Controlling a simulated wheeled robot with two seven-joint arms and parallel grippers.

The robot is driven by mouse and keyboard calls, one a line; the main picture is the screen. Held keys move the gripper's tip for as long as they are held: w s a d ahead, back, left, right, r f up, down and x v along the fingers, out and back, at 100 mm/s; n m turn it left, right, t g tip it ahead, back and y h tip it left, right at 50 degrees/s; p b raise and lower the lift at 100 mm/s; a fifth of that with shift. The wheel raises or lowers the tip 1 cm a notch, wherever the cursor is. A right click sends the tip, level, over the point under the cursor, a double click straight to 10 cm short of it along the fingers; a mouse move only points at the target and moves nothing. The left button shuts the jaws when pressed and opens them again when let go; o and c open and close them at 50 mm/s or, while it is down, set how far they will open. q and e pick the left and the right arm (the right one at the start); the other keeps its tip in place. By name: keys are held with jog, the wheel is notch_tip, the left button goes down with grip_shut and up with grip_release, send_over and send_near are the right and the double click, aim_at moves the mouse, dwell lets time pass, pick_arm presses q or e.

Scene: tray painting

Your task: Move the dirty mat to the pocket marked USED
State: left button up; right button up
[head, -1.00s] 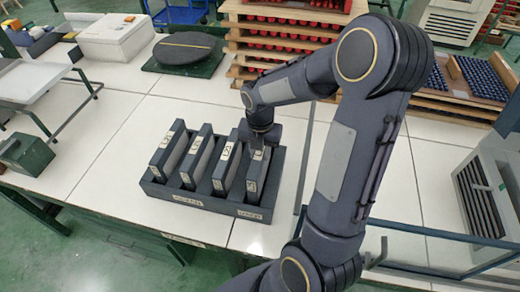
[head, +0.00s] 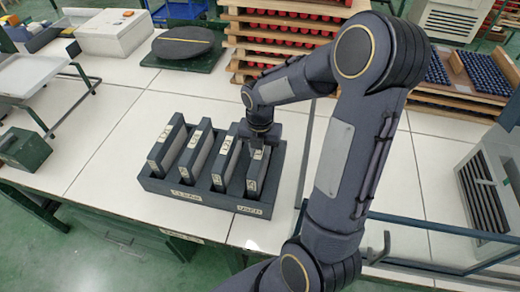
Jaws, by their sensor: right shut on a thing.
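A dark rack (head: 210,203) stands on the white table with several upright dark mats in its slots, each with a pale marked tag on its edge. A pale label (head: 250,211) at the rack's front right reads like USED, though small. My right gripper (head: 258,143) is shut on the top of the rightmost mat (head: 257,174). That mat stands upright in the rightmost pocket, above that label; I cannot tell whether its bottom touches the floor of the pocket. Dirt on it cannot be made out. My left gripper is out of view.
A dark green box (head: 24,149) and a raised grey tray (head: 30,74) are at the left. A round dark disc (head: 183,46) and a white box (head: 113,31) lie behind. Wooden trays of red parts (head: 285,38) stand at the back. Table left of the rack is clear.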

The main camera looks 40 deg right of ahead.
jog(key=shift+f, duration=0.25)
jog(key=o, duration=0.9)
notch_tip(320, 180, up, 8)
jog(key=shift+f, duration=0.2)
notch_tip(320, 180, up, 7)
jog(key=p, duration=0.6)
jog(key=shift+r, duration=0.15)
